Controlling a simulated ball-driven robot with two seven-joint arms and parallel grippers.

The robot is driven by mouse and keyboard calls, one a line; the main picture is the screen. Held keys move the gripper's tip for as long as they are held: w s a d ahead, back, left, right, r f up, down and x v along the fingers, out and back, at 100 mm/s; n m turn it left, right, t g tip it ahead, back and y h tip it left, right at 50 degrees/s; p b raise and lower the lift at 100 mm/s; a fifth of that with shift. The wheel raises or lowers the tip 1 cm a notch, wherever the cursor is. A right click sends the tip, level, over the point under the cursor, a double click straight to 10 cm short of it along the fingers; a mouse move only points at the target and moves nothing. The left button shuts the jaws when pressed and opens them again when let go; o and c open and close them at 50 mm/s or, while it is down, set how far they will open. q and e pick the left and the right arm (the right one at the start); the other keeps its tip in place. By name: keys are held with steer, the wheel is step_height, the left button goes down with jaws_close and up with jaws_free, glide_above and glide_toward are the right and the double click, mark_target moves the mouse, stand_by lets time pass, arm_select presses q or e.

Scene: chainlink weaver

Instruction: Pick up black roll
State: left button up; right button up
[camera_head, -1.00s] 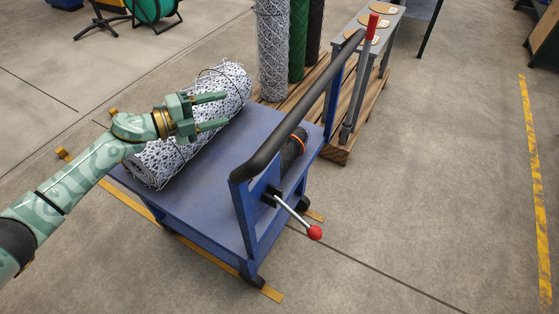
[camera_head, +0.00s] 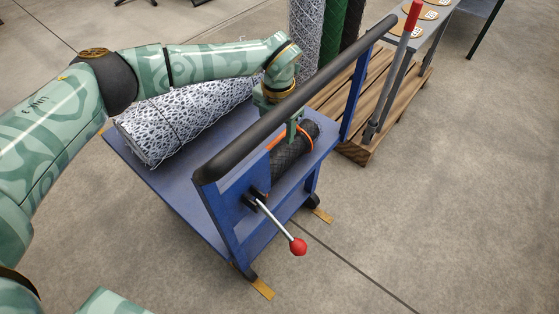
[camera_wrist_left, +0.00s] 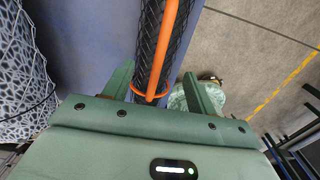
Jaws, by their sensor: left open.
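The black roll (camera_head: 289,158) is a dark mesh cylinder with an orange band, lying on the blue cart (camera_head: 170,196) behind its handle frame. My left gripper (camera_head: 291,132) reaches down over the roll from behind the black handle bar, which hides part of it. In the left wrist view, the black roll (camera_wrist_left: 152,50) with its orange strap runs between the two open fingers (camera_wrist_left: 158,85). The fingers are on either side of it; I cannot tell whether they touch it. My right gripper is not in view.
A large white mesh roll (camera_head: 180,120) lies on the cart, left of my gripper. The handle bar (camera_head: 300,100) stands close in front of it. A red-knobbed lever (camera_head: 298,246) sticks out in front.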

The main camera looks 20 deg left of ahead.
mark_target(277, 139)
arm_select(q)
step_height(277, 139, down, 7)
steer(key=b, duration=0.3)
steer(key=shift+a+f+b, duration=0.15)
steer(key=shift+b, duration=0.2)
steer(key=shift+r, duration=0.2)
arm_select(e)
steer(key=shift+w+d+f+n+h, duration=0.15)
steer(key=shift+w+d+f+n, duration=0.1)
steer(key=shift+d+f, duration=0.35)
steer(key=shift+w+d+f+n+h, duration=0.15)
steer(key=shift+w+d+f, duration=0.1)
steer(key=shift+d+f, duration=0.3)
arm_select(q)
steer(key=c, duration=1.2)
steer(key=shift+s, duration=0.1)
jaws_close()
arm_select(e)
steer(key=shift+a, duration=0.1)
